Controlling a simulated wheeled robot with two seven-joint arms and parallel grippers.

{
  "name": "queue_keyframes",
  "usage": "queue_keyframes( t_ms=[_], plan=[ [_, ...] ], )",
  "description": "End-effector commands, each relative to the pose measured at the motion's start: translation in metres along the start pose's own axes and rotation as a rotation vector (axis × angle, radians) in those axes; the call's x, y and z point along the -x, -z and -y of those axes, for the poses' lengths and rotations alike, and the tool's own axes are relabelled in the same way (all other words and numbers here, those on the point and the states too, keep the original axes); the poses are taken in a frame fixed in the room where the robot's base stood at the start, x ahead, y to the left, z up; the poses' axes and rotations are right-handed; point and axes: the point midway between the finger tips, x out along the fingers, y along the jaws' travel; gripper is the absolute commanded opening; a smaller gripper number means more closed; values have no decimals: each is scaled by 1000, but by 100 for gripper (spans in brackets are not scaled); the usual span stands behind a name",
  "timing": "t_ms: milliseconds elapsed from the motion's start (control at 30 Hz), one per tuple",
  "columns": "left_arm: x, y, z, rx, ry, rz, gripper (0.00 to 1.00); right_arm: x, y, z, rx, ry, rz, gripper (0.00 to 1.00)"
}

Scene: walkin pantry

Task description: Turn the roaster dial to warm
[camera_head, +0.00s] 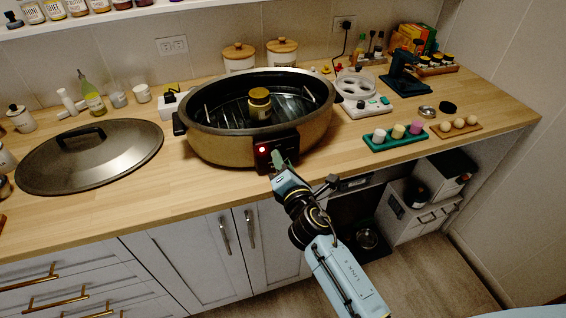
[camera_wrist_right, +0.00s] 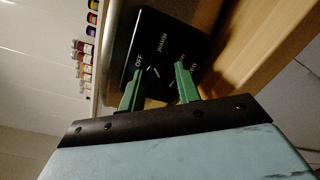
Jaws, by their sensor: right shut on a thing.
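The roaster (camera_head: 215,150) is a large oval tan pot with a dark rim, open on the wooden counter. Its black control panel (camera_head: 290,146) faces front, with a lit red light (camera_head: 262,150). The panel (camera_wrist_right: 150,40) also shows in the right wrist view with the labels OFF, WARM and a third one partly hidden. My right gripper (camera_head: 279,164) is at the panel; its green fingers (camera_wrist_right: 158,76) are shut on the dark dial (camera_wrist_right: 157,75), one on each side. A small pale mark shows near OFF; the dial's exact setting is hard to tell. My left gripper is not in view.
A jar with a yellow lid (camera_head: 259,103) stands in the roaster. The large lid (camera_head: 90,157) lies on the counter to the left. A green tray with several small jars (camera_head: 398,142) lies to the right. Bare counter runs along the front edge.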

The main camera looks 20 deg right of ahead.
Motion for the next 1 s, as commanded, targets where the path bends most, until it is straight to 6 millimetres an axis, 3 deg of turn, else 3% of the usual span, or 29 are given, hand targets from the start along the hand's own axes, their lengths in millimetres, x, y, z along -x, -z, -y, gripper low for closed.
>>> queue_keyframes(
  t_ms=[500, 1000],
  plan=[
    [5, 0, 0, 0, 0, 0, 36, 0, -1, 1, -375, 7, -23, 10],
    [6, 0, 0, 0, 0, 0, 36, 0, 0, 1, -465, 7, -30, 10]
  ],
)
